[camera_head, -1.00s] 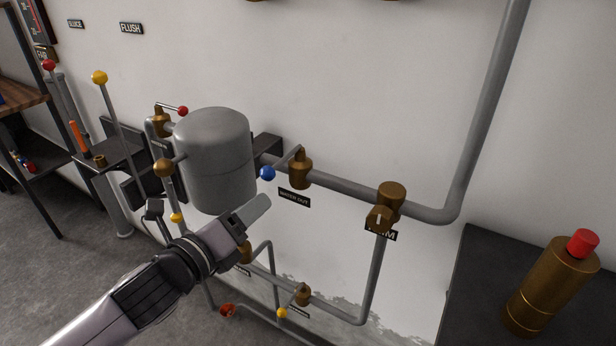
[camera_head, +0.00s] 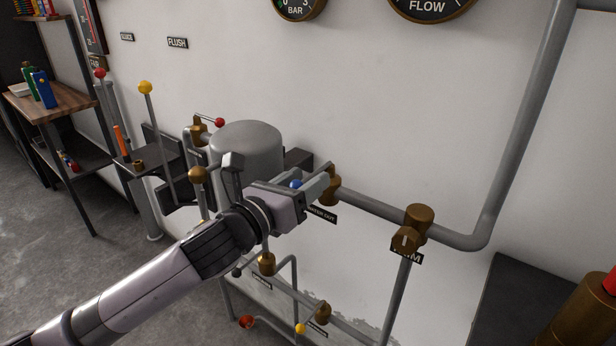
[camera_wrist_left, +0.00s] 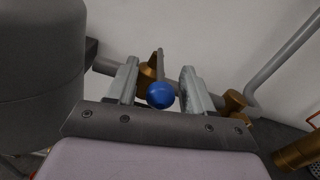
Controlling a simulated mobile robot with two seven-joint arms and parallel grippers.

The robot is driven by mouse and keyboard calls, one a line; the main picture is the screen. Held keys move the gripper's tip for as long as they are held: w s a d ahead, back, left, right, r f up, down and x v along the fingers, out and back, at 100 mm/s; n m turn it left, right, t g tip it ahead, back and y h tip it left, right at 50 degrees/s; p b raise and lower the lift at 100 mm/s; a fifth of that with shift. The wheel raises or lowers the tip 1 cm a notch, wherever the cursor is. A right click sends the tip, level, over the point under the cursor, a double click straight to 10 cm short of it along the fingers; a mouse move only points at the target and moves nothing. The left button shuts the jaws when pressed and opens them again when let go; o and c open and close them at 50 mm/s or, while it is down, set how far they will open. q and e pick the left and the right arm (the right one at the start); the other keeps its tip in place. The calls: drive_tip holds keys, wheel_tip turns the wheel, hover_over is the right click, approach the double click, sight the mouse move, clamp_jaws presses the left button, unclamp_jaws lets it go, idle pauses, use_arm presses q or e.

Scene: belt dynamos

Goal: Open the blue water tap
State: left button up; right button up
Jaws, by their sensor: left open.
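The blue water tap is a lever with a blue ball knob (camera_head: 296,184) on a brass valve (camera_head: 332,184) in the grey pipe, above a dark "WATER OUT" label (camera_head: 322,215). My left gripper (camera_head: 316,182) is at the tap, largely covering the lever in the head view. In the left wrist view the blue knob (camera_wrist_left: 161,95) lies between the two open fingers (camera_wrist_left: 158,88), with visible gaps on both sides. The lever runs away from the knob toward the brass valve (camera_wrist_left: 146,76). My right gripper is not in view.
A grey tank (camera_head: 247,146) stands close on the left of the gripper. A brass valve (camera_head: 411,228) sits farther right on the pipe. Lower pipes with a yellow knob (camera_head: 300,328) run beneath. A dark surface (camera_head: 510,290) with a brass cylinder (camera_head: 585,318) is at the right.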

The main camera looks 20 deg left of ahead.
use_arm(q)
drive_tip(key=shift+w+d, duration=0.25)
drive_tip(key=shift+w, duration=0.35)
clamp_jaws()
drive_tip(key=shift+d, duration=0.1)
